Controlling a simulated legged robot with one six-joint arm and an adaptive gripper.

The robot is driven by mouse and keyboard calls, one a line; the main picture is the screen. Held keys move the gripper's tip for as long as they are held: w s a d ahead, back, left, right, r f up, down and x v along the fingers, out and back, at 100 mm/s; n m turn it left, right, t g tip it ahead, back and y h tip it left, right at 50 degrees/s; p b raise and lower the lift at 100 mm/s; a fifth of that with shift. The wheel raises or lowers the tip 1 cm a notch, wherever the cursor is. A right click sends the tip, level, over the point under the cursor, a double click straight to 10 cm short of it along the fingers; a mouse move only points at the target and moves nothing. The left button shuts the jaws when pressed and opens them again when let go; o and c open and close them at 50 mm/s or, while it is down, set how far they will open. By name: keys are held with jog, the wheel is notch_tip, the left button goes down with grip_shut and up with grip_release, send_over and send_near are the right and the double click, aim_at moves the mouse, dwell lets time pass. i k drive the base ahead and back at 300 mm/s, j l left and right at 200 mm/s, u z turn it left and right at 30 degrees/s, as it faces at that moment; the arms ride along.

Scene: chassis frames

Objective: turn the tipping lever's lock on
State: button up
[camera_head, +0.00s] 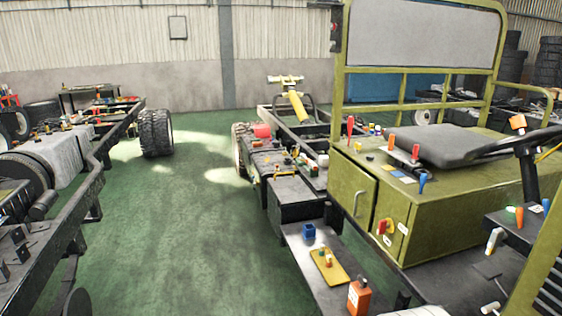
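No label shows which lever is the tipping lever, and I cannot make out its lock. Several small levers stand on the olive cab box (450,222): a red-topped one (350,126) at its back left corner, an orange one (391,142), a red one (416,153) and a blue-handled one (422,182) beside the black seat (437,145). A red and yellow handle (384,227) sits on the box's front face. An orange lever (519,216) and a white handle (494,240) are at the right. My gripper is not in view.
A black step (318,262) below the box carries a blue cup (309,232), a yellow plate (328,267) and an orange bottle (359,297). Another chassis frame (100,150) stands left. Green floor (170,235) between is clear.

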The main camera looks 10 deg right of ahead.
aim_at(357, 146)
jog(key=i, duration=1.45)
